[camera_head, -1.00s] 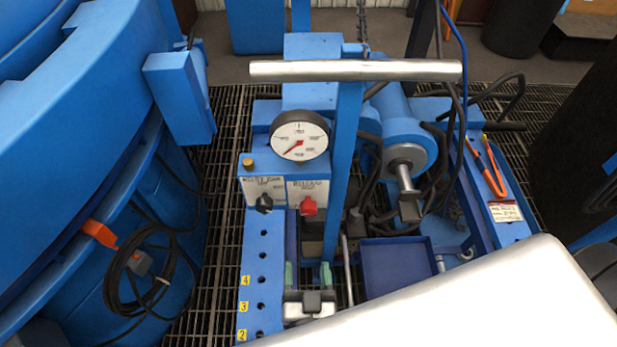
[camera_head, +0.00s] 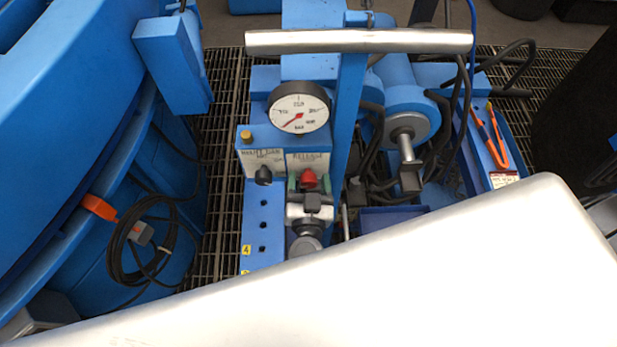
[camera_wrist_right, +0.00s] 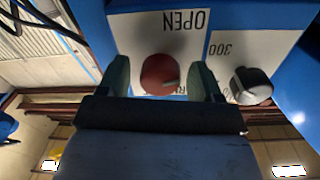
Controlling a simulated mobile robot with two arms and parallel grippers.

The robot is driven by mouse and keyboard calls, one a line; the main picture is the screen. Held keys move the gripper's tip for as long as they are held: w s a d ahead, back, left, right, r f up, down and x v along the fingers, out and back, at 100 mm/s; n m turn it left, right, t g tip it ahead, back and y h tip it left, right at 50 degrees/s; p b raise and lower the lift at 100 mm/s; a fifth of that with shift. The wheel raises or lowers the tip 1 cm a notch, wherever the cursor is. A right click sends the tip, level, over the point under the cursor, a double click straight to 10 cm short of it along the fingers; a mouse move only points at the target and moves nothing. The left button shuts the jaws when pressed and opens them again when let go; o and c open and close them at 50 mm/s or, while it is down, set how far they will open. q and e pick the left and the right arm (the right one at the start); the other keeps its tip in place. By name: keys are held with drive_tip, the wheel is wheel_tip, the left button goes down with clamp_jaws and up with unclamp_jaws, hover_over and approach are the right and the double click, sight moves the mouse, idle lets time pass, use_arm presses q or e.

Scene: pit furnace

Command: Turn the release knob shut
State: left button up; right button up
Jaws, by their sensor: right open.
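The red release knob (camera_head: 309,179) sits on the front of the blue valve block, under a white label reading RELEASE (camera_head: 307,160). My right gripper (camera_head: 309,184) is at the knob, its green-grey fingers on either side. In the right wrist view the red knob (camera_wrist_right: 160,74) lies between the two open fingertips (camera_wrist_right: 160,78), with a visible gap on each side. Part of the label around it reads OPEN (camera_wrist_right: 184,20), upside down. My left gripper is not in view.
A black knob (camera_head: 264,176) is just left of the red one; it also shows in the right wrist view (camera_wrist_right: 250,86). A pressure gauge (camera_head: 299,108) stands above. A silver crossbar (camera_head: 360,42) spans overhead. Orange-handled pliers (camera_head: 491,135) lie in a tray at right.

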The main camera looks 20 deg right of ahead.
drive_tip(key=shift+w, duration=0.2)
drive_tip(key=c, duration=0.9)
